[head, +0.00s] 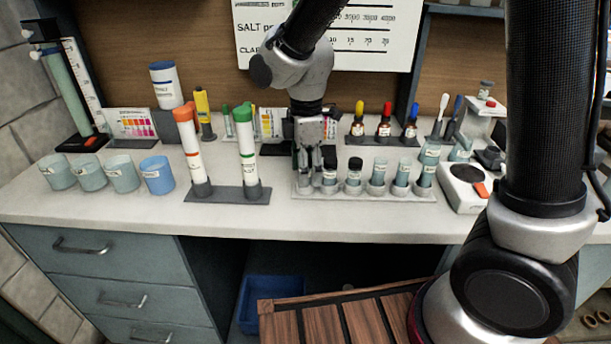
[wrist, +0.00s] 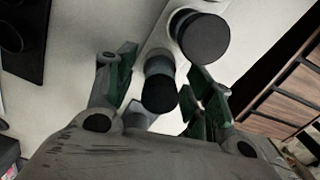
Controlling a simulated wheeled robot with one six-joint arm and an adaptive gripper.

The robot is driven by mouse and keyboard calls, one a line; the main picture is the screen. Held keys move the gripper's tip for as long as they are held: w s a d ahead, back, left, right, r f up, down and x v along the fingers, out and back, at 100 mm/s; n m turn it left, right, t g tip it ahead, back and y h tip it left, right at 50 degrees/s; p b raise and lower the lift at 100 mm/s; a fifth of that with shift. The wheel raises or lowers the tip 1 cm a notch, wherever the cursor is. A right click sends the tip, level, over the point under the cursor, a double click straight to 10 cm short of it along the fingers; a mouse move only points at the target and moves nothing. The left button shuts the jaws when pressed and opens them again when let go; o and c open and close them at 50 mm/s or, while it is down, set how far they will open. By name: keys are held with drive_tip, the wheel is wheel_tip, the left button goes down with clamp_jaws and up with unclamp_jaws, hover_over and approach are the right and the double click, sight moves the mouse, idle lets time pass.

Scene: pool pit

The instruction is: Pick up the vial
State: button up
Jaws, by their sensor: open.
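My gripper (head: 316,172) is open and points down at the left end of the white vial rack (head: 380,194) on the counter. In the wrist view my gripper (wrist: 162,74) has a finger on each side of a black-capped vial (wrist: 159,94). I cannot tell whether either finger touches it. In the head view a black-capped vial (head: 330,178) shows right beside the fingers, partly hidden by them. A second black-capped vial (head: 353,182) stands just to its right; a larger-looking black cap (wrist: 203,40) shows past the right finger in the wrist view. Both stand upright.
Several blue-grey vials (head: 401,175) fill the rack's right side. A stand with orange-capped (head: 191,150) and green-capped (head: 248,150) tubes is left of my gripper. Dropper bottles (head: 384,122) stand behind. A white device (head: 465,185) sits to the right. The counter's front strip is clear.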

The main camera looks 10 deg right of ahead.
drive_tip(key=shift+f, duration=0.3)
drive_tip(key=c, duration=1)
drive_tip(key=shift+r, duration=0.15)
drive_tip(key=shift+c, duration=0.2)
wheel_tip(320, 180, up, 10)
drive_tip(key=shift+f, duration=0.1)
